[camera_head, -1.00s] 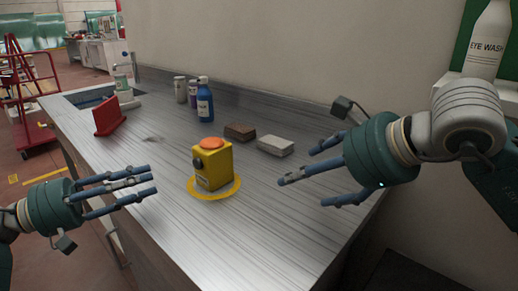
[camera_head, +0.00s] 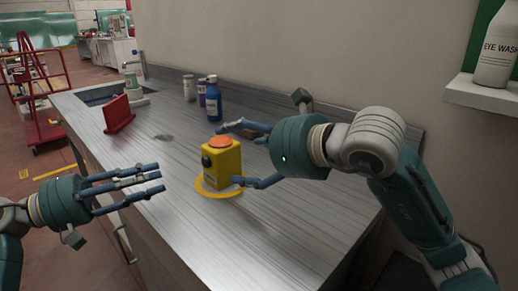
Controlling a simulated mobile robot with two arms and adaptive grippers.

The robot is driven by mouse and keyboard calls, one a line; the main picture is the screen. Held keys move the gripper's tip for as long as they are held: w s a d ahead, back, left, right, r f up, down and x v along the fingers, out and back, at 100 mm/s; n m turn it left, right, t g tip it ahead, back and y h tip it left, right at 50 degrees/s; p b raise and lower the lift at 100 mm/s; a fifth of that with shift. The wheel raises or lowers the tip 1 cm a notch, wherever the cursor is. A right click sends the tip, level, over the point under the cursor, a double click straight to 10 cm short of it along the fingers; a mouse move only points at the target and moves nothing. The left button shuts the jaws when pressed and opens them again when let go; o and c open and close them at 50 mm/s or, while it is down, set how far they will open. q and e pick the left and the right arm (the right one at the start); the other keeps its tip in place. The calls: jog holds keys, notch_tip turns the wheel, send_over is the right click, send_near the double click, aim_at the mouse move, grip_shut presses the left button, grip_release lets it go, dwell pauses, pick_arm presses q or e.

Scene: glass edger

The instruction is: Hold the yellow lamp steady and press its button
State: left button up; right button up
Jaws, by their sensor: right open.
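The yellow lamp (camera_head: 228,163) stands upright on a yellow ring (camera_head: 205,189) on the metal counter. It has an orange-red button (camera_head: 220,141) on top and a dark round part on its left-facing side. My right gripper (camera_head: 234,153) is open close to the lamp's right side, one finger behind its top and another by its lower right edge. I cannot tell whether these fingers touch it. My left gripper (camera_head: 160,181) has its fingers spread and is empty, left of the lamp, near the counter's front edge.
A blue bottle (camera_head: 213,100) and smaller bottles (camera_head: 189,88) stand by the wall. A red block-like object (camera_head: 118,114) is near the sink (camera_head: 95,95). An eye wash bottle (camera_head: 496,52) is on a shelf at right. The counter's front right is clear.

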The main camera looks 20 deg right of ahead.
aim_at(229, 154)
jog(key=shift+x, duration=1.95)
jog(key=c, duration=1.5)
pick_arm(q)
grip_shut()
pick_arm(e)
jog(key=shift+c, duration=0.3)
jog(key=shift+f, duration=0.2)
jog(key=shift+s, duration=0.1)
